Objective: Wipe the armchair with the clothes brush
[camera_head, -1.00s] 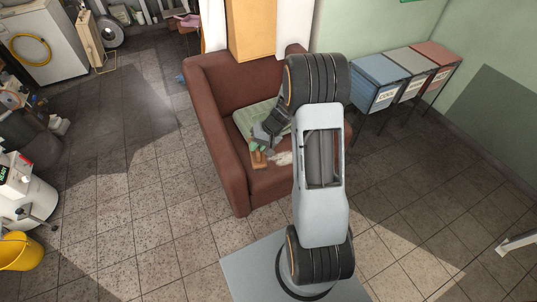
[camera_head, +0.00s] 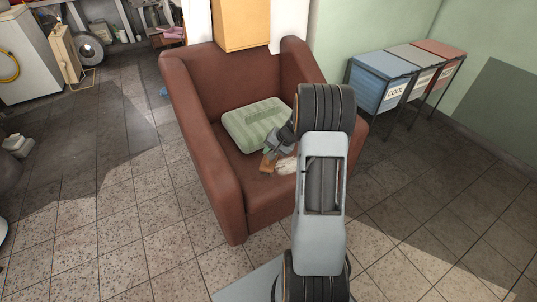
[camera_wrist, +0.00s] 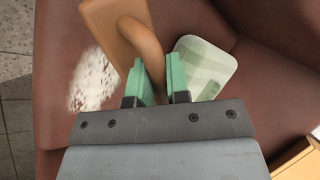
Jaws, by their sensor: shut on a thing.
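The brown armchair (camera_head: 190,130) stands in the middle of the head view and fills most of the wrist view (camera_wrist: 60,140). My gripper (camera_head: 270,152) is over its seat. In the wrist view my gripper's green fingers (camera_wrist: 160,80) are shut on the tan looped handle of the clothes brush (camera_wrist: 112,28). The brush (camera_head: 268,164) is low over the seat front in the head view; I cannot tell if it touches. A white speckled patch (camera_head: 287,165) lies on the seat just right of the brush. In the wrist view the patch (camera_wrist: 93,82) is left of the brush.
A green striped cushion (camera_head: 255,122) lies on the seat behind my gripper. A cardboard box (camera_head: 245,25) is behind the backrest. Blue, grey and red bins (camera_head: 382,85) stand to the right. Tiled floor (camera_head: 120,225) is clear at front left.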

